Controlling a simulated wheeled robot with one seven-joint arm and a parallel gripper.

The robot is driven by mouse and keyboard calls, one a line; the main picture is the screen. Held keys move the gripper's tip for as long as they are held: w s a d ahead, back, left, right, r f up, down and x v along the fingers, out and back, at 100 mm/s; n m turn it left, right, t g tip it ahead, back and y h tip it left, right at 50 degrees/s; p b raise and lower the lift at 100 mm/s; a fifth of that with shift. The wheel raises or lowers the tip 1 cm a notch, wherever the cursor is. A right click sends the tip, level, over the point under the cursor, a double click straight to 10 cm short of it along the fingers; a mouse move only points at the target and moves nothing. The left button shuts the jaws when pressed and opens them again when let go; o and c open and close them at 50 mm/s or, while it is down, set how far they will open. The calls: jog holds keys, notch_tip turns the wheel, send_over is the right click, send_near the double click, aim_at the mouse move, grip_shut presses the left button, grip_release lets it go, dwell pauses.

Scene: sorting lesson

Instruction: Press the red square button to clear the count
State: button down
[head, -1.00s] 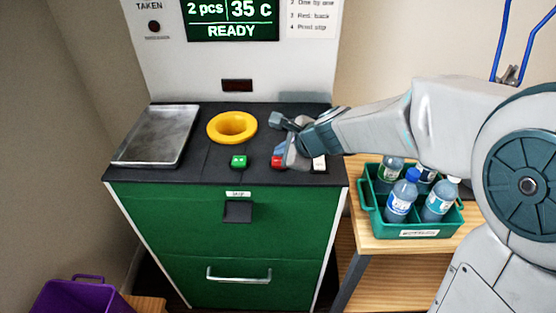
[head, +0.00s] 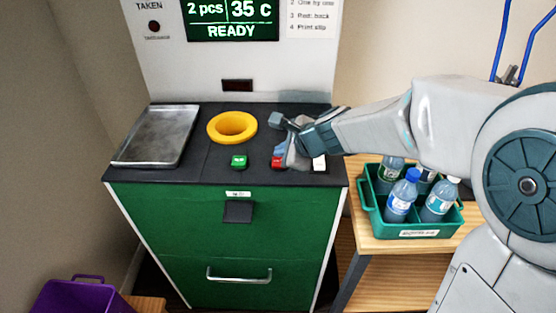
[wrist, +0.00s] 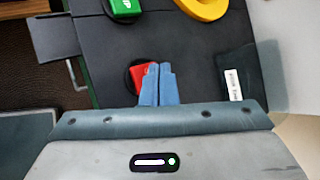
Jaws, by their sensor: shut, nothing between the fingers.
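The red square button (head: 276,162) sits on the dark counter top of the green machine, right of the green button (head: 239,161). In the wrist view the red button (wrist: 139,73) is partly hidden behind my gripper's blue fingers. My gripper (head: 280,150) is shut and empty, with its fingertips at or just over the red button; I cannot tell whether they touch it. It also shows in the wrist view (wrist: 158,68). The screen (head: 231,20) reads "2 pcs", "35 c" and "READY".
A yellow ring (head: 232,127) surrounds an opening behind the buttons. A metal tray (head: 158,136) lies at the left of the counter. A white button (head: 319,162) is right of my gripper. A green crate (head: 408,232) of bottles stands on the wooden table at right.

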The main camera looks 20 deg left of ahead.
jog(key=shift+f+b, duration=0.45)
jog(key=shift+b, duration=0.05)
jog(key=shift+f+b, duration=0.5)
jog(key=shift+f, duration=0.05)
dwell(0.7)
jog(key=shift+r, duration=0.15)
jog(key=shift+r+p, duration=0.8)
jog(key=shift+p, duration=0.05)
notch_tip(320, 180, up, 5)
jog(key=p, duration=0.5)
jog(key=shift+r, duration=0.1)
dwell(0.5)
